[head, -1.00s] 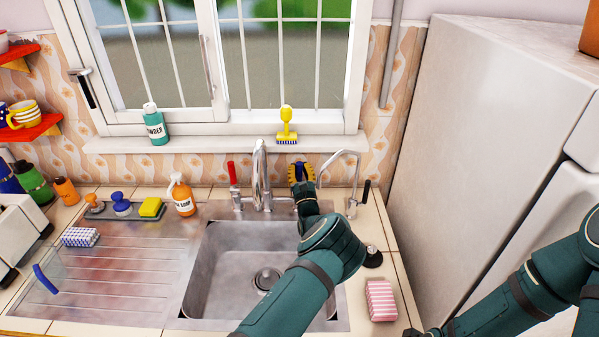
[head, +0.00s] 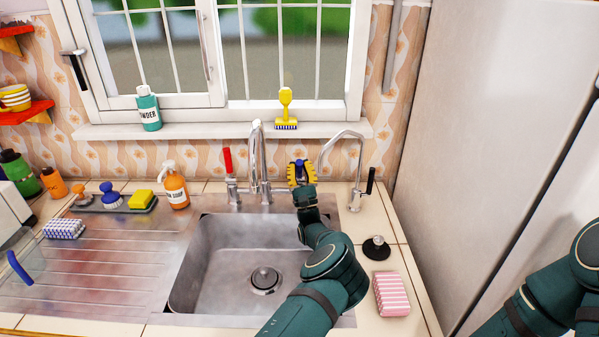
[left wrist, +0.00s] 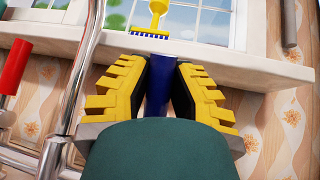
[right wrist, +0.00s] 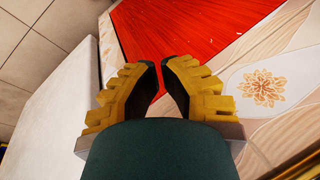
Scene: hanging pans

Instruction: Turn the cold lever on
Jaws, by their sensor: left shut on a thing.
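The blue cold lever (head: 299,164) stands on the right side of the sink tap (head: 259,160). My left gripper (head: 301,173) is at that lever, its yellow-and-black fingers on both sides of it. In the left wrist view the blue lever (left wrist: 158,86) is clasped between the left gripper's fingers (left wrist: 160,85), which hide its lower end. The red lever (head: 228,160) stands upright on the tap's left side. My right gripper (right wrist: 160,75) shows only in the right wrist view, empty, its fingertips close together with a narrow gap.
The sink basin (head: 240,265) lies below the tap. A second thin tap (head: 350,165) with a black lever stands just right of my left gripper. A pink striped sponge (head: 391,294) and a black plug (head: 376,248) lie right of the basin. A yellow brush (head: 286,108) stands on the windowsill.

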